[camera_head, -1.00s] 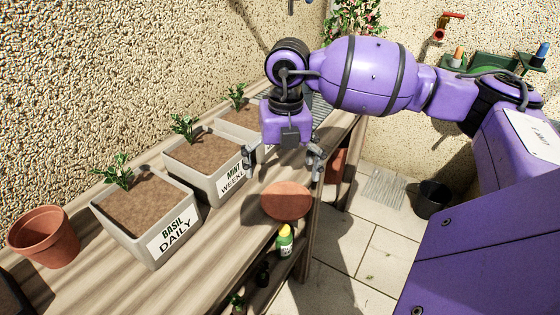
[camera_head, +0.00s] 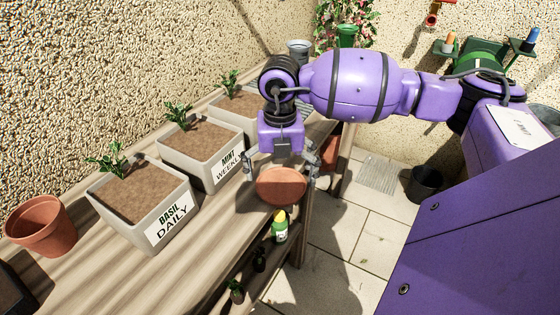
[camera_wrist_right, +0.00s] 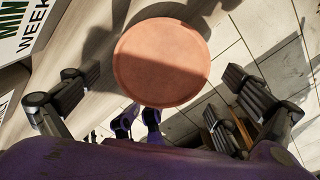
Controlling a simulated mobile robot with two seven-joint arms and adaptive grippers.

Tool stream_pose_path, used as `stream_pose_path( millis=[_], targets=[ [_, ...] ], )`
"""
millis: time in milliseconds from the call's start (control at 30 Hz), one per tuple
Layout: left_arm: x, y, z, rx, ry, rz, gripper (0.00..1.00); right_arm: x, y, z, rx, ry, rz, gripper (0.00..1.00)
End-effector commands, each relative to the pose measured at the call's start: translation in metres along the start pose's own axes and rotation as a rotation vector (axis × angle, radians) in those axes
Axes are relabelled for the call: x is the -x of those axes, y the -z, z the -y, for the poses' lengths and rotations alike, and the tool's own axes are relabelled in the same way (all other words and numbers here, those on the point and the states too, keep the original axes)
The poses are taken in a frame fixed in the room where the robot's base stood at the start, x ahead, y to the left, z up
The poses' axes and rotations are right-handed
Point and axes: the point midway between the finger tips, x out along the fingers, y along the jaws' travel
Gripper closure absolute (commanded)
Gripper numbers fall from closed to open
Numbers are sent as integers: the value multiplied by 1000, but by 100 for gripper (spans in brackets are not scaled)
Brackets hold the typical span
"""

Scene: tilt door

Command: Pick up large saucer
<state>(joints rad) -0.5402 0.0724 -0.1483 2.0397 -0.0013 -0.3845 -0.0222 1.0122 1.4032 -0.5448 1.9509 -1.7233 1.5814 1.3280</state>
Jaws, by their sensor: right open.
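The large saucer (camera_head: 281,187) is a round, flat terracotta dish at the front edge of the wooden bench, partly overhanging it. In the right wrist view the saucer (camera_wrist_right: 160,65) lies ahead of the fingers, half in shadow. My right gripper (camera_head: 280,178) points down over it, open, with one finger to each side of the saucer. In the right wrist view my right gripper (camera_wrist_right: 151,78) has its fingers spread wide, with nothing between them touching. My left gripper is not in view.
Behind the saucer stand planters labelled mint (camera_head: 203,158) and basil (camera_head: 145,205), and a third farther back. An empty terracotta pot (camera_head: 41,228) is at the left. A green bottle (camera_head: 280,228) stands on the shelf below.

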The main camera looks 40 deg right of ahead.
Motion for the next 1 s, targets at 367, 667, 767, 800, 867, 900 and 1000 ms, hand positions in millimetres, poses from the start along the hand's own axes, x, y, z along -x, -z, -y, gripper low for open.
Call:
stream_pose_path(
  millis=[367,667,767,800,867,900,1000],
  targets=[
    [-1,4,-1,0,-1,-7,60,-22,0,0,1,-1,1,0],
    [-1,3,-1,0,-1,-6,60,-22,0,0,1,-1,1,17],
    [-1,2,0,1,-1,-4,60,-22,0,0,1,-1,1,30],
    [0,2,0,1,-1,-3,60,-22,0,0,1,-1,0,35],
    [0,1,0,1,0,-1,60,-23,0,0,1,0,-1,43],
    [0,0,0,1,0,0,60,-23,0,0,1,0,-1,49],
    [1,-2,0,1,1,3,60,-24,1,0,1,2,-3,62]
  ],
)
